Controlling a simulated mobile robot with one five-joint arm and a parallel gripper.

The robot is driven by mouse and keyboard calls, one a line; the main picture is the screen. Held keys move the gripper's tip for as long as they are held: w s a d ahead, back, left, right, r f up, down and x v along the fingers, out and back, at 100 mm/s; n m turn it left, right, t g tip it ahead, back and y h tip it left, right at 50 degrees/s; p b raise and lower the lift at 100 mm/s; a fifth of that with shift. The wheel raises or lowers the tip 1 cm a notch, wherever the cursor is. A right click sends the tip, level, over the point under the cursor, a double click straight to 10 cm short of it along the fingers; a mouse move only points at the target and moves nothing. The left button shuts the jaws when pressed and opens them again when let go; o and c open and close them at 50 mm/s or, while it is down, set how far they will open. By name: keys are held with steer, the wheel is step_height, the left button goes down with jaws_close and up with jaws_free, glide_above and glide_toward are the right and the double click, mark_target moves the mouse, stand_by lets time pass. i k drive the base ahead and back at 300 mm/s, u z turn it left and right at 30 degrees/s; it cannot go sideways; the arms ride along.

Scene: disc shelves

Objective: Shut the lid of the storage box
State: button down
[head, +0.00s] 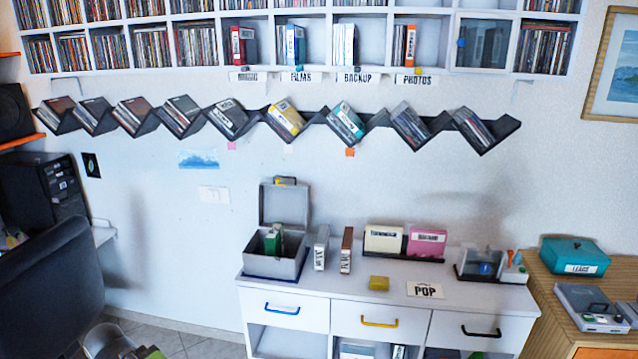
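The storage box (273,266) is a grey box at the left end of the white cabinet's top. Its lid (284,204) stands upright at the back, so the box is open. A green case (274,240) stands inside and rises above the front rim. The rest of the inside is mostly hidden by the front wall. A small dark and yellow item (285,180) shows at the lid's top edge. I cannot make out my gripper in this view.
Two upright cases, one grey (321,248) and one brown (346,250), stand just right of the box. Zigzag shelves (384,117) hang above. A dark chair (50,290) is at left.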

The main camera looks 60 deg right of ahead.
mark_target(289, 205)
steer(key=z, duration=1.55)
